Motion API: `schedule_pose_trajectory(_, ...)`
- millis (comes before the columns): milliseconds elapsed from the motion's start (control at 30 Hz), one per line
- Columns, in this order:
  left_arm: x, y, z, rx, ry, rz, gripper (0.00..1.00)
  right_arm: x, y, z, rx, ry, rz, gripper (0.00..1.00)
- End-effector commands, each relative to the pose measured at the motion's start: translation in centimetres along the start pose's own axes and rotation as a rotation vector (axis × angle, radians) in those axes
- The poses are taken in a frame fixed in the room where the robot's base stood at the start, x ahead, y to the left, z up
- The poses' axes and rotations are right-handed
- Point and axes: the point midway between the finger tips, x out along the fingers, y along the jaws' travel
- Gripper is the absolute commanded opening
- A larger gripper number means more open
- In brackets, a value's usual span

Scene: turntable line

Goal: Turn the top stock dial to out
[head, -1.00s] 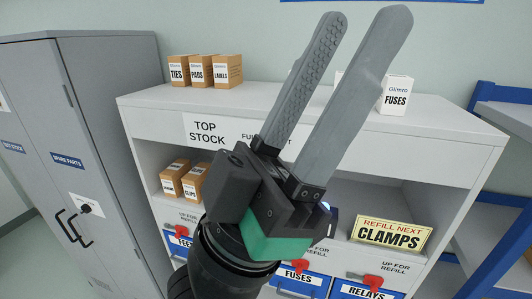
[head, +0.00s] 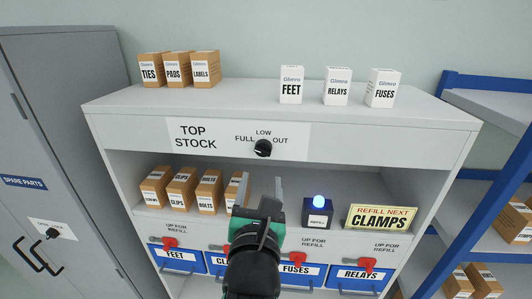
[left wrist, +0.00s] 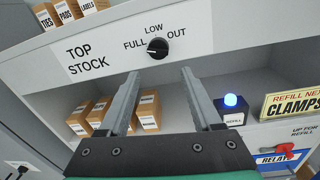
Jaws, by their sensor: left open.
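The top stock dial (head: 263,148) is a round black knob on the white TOP STOCK label, with FULL at its left, LOW above and OUT at its right. It also shows in the left wrist view (left wrist: 157,48), where its white mark appears to lie on the left, towards FULL. My left gripper (head: 264,184) is open and empty, with its two grey fingers pointing up below the dial. In the left wrist view the fingers (left wrist: 160,73) are spread apart below the knob and do not touch it. My right gripper is not in view.
Brown boxes (head: 180,69) and white boxes (head: 337,86) stand on the shelf top. Below are more brown boxes (head: 182,190), a blue-lit black button box (head: 317,211) and a CLAMPS sign (head: 380,218). Blue-labelled bins with red flags sit beneath. A grey cabinet (head: 70,110) stands left.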

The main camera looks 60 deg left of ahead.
Motion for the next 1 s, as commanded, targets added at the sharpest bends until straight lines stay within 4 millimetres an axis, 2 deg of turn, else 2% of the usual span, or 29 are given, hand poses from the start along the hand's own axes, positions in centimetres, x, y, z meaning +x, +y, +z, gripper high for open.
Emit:
schedule_pose_trajectory(167, 2.4, 0.2, 0.1, 0.003, 0.001, 0.008, 0.66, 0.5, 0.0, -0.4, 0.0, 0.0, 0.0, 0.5)
schedule_pose_trajectory(400, 7.8, 0.3, 0.2, 0.003, 0.002, 0.009, 0.66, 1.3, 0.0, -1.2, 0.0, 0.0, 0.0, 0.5)
schedule_pose_trajectory(567, 10.4, 0.2, 0.2, 0.001, 0.001, 0.007, 0.66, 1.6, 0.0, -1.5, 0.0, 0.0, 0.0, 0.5)
schedule_pose_trajectory(700, 11.4, 0.2, 0.1, -0.001, 0.0, 0.005, 0.66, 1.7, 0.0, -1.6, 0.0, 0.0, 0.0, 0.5)
schedule_pose_trajectory(933, 11.4, 0.1, 0.0, -0.002, -0.001, 0.004, 0.66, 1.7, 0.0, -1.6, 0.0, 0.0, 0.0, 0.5)
schedule_pose_trajectory(1000, 11.4, 0.1, 0.0, -0.001, -0.001, 0.004, 0.55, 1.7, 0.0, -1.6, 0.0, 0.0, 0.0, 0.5)
